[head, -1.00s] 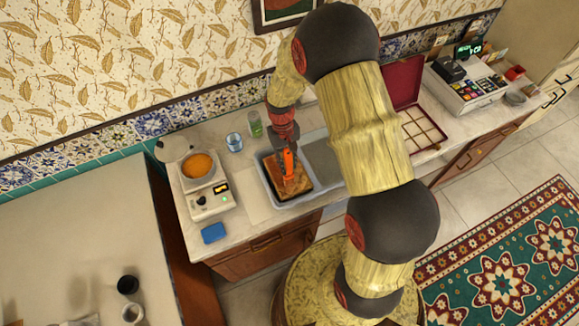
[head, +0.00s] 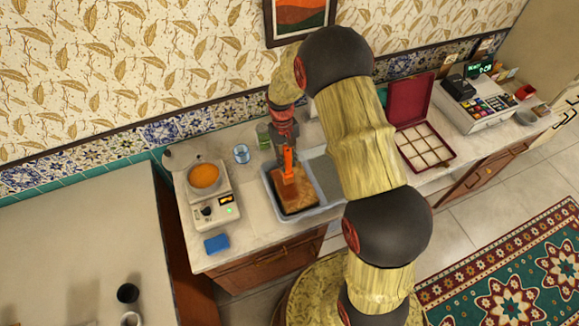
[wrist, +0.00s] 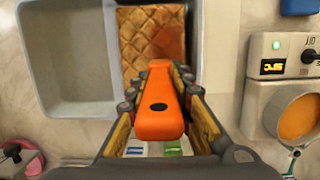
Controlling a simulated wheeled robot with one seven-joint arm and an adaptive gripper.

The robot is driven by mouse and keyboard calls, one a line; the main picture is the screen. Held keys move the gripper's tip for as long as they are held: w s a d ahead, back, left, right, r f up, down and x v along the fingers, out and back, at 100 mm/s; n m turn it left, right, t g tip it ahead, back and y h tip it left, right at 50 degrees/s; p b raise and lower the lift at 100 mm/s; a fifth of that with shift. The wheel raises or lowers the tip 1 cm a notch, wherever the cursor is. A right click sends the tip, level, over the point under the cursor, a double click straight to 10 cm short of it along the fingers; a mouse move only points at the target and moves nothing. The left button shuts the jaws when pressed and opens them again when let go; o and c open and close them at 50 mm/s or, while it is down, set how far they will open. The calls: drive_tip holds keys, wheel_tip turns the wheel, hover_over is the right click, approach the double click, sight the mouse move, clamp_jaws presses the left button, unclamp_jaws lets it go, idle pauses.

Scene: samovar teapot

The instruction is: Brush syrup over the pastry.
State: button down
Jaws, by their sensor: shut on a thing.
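The pastry (head: 298,197) is a golden-brown scored slab in a grey tray (head: 318,211) on the counter. It also shows in the wrist view (wrist: 152,42), partly hidden behind the brush. My gripper (head: 287,152) is shut on the orange handle of the brush (head: 288,165), above the pastry. The handle fills the middle of the wrist view (wrist: 158,105). The brush tip is hidden in the wrist view, and I cannot tell whether it touches the pastry. The orange syrup (head: 204,176) sits in a pot on a small burner (head: 216,212) left of the tray; it shows at right in the wrist view (wrist: 299,117).
A blue sponge (head: 216,243) lies at the counter's front left. A glass (head: 241,153) and a green jar (head: 263,136) stand behind the tray. An open red box (head: 424,147) and a cash register (head: 476,97) are to the right.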

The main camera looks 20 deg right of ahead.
drive_tip(key=shift+w, duration=3.6)
drive_tip(key=shift+s+d+p, duration=0.6)
drive_tip(key=shift+s+d, duration=1)
drive_tip(key=shift+s, duration=7.2)
drive_tip(key=shift+w+b, duration=1.2)
drive_tip(key=shift+w, duration=8.15)
drive_tip(key=shift+s, duration=2)
